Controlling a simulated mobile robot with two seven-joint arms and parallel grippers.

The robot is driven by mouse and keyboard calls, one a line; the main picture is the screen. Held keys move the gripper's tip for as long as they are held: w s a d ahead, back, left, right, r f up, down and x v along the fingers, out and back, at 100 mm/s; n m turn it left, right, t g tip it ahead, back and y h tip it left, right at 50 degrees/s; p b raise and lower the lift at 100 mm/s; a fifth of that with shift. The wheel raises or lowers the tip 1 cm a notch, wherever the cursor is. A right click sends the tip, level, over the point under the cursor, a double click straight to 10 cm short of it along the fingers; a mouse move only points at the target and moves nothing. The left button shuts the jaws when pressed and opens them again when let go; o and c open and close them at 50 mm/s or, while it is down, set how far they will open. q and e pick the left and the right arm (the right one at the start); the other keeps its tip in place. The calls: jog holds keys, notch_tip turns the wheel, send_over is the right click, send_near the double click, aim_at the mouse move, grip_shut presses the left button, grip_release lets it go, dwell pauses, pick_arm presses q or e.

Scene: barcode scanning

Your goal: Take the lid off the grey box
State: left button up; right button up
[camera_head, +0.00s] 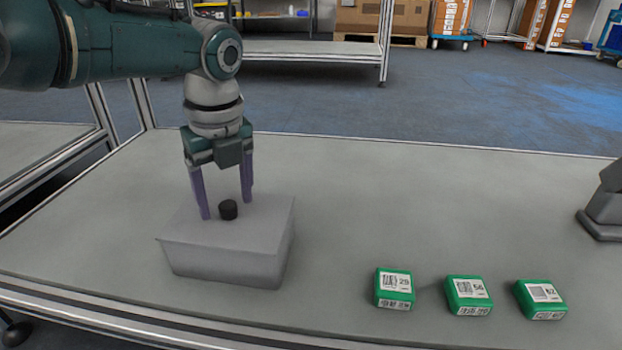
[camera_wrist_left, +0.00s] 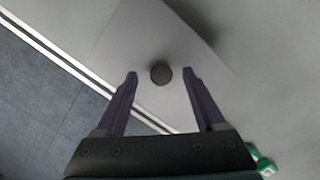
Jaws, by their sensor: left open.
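The grey box (camera_head: 226,262) stands on the table at the left in the head view, with its lid (camera_head: 262,215) on top. A small black knob (camera_head: 228,209) sits in the middle of the lid; it also shows in the left wrist view (camera_wrist_left: 160,73). My left gripper (camera_head: 228,207) points down over the box, open, with one purple finger on each side of the knob. In the left wrist view its fingertips (camera_wrist_left: 160,74) stand apart from the knob. I cannot tell whether the fingertips touch the lid. My right gripper is not in view.
Three green boxes with barcode labels, a left one (camera_head: 394,288), a middle one (camera_head: 468,295) and a right one (camera_head: 540,299), lie near the table's front edge. A dark grey device (camera_head: 604,208) stands at the right edge. The table (camera_head: 400,190) between is clear.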

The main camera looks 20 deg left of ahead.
pick_arm(q)
jog(key=shift+f, duration=0.55)
jog(key=shift+w+r, duration=0.1)
jog(key=shift+r, duration=0.05)
jog(key=shift+c, duration=0.4)
grip_shut()
